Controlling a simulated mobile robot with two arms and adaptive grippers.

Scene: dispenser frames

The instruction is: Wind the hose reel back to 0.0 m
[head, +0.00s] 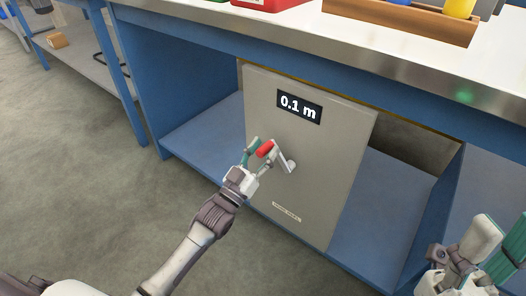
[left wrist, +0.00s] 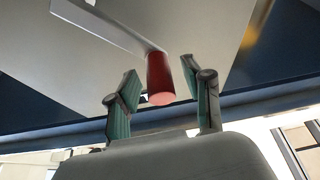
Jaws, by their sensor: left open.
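The hose reel is a grey panel (head: 312,190) under the workbench, with a black display (head: 299,107) that reads 0.1 m. A crank (head: 286,161) with a red handle (head: 265,149) sticks out from its front. The handle points out to the left of the crank's hub. My left gripper (head: 259,153) is open at the handle. In the left wrist view the red handle (left wrist: 160,78) lies between the two green-padded fingers, with gaps on both sides. My right gripper (head: 490,255) is at the lower right, away from the reel. Its jaw state is unclear. The hose is not visible.
The steel bench top (head: 290,38) overhangs the panel and carries a wooden tray (head: 400,22) and a red container (head: 262,4). The blue bench shelf (head: 195,136) and legs flank the panel. The floor (head: 70,150) at left is clear.

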